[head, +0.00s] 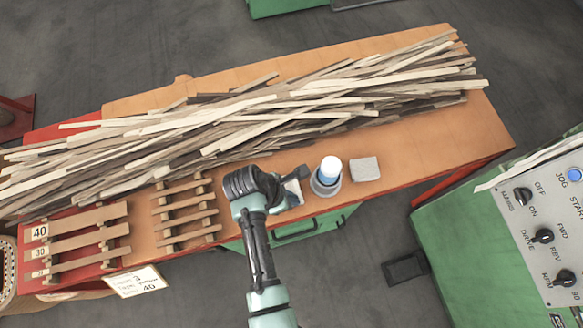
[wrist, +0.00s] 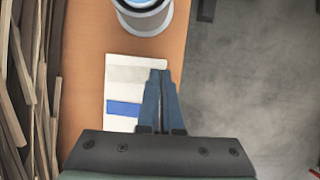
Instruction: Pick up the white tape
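I cannot tell for sure which thing is the white tape. A white-topped round item (head: 330,166) stands upright in a grey round holder (head: 326,188) near the bench's front edge. In the wrist view the grey round holder (wrist: 147,22) is cut off by the top edge. My gripper (head: 296,188) is just left of it in the head view. In the wrist view my gripper's blue fingers (wrist: 160,74) meet at the tips with nothing seen between them. They overlap a flat white card with grey and blue bands (wrist: 122,92); whether they touch it is unclear.
A pile of long wooden strips (head: 270,112) covers the back of the orange bench (head: 440,140). Slatted racks (head: 186,213) stand left of my arm. A grey block (head: 365,169) lies right of the holder. A green control cabinet (head: 480,245) is at the right.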

